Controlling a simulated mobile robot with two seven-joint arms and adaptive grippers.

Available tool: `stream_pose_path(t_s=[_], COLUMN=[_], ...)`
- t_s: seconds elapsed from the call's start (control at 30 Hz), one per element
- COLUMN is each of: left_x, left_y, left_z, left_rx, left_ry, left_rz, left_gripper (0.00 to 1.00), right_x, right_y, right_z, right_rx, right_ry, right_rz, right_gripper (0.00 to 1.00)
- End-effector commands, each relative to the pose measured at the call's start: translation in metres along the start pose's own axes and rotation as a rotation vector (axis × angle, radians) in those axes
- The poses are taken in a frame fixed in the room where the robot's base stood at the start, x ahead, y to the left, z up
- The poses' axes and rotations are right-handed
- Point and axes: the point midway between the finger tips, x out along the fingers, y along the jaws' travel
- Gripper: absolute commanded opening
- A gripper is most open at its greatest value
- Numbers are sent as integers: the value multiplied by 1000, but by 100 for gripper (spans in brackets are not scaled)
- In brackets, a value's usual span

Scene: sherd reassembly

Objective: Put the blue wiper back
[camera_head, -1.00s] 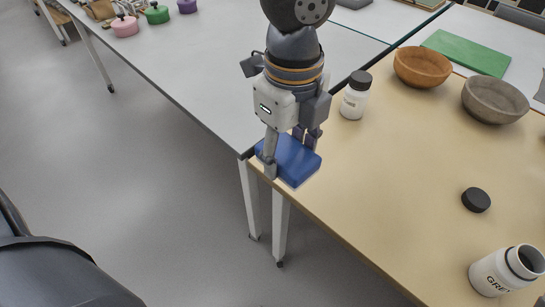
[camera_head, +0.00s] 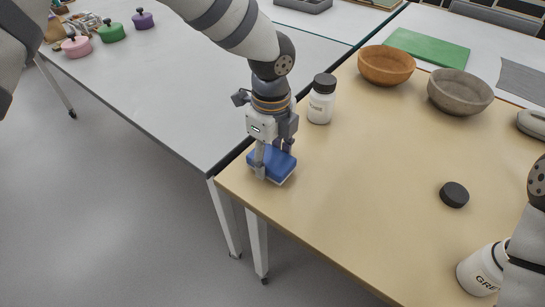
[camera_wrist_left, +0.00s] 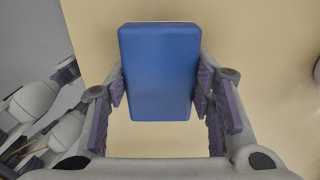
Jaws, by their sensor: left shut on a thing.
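The blue wiper (camera_head: 284,164), a block with a blue top and a pale underside, is at the near left corner of the tan table (camera_head: 350,190). My left gripper (camera_head: 271,160) points down and is shut on it, one finger on each side. In the left wrist view the wiper (camera_wrist_left: 160,70) sits between the finger pads (camera_wrist_left: 160,88), with tan tabletop around it. I cannot tell whether its underside touches the table. My right arm shows at the right edge of the head view, but its gripper is out of the picture.
A white jar with a black lid (camera_head: 321,100) stands just behind the left gripper. An orange bowl (camera_head: 386,66), a grey bowl (camera_head: 459,92) and a loose black lid (camera_head: 454,195) are further right. The table's middle is clear.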

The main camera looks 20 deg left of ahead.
Motion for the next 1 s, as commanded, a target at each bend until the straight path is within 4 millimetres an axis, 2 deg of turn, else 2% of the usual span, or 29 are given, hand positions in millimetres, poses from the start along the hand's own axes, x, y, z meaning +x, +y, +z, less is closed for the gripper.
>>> stream_pose_path(t_s=[0.03,0.37,0.4,0.5,0.83,0.93,1.0], left_x=[7,10,10,10,4,-15,-36], left_y=[0,-1,-1,-1,-1,-2,-2], left_z=[0,0,0,0,0,0,0], left_rx=[0,-1,-1,-1,-1,-1,-2], left_ry=[0,0,0,0,0,-2,-1], left_rz=[2,-4,-4,-4,-6,-11,-13], left_gripper=[23,23,51,69,69,69,69], right_x=[1,1,1,1,0,-2,-5], right_y=[0,0,0,0,0,0,0], right_z=[1,1,1,1,0,-2,-3], right_rx=[0,0,0,0,0,0,0], right_ry=[-3,-3,-4,-3,0,7,15], right_rz=[0,0,0,0,0,0,-1], right_gripper=[40,40,40,40,40,40,40])
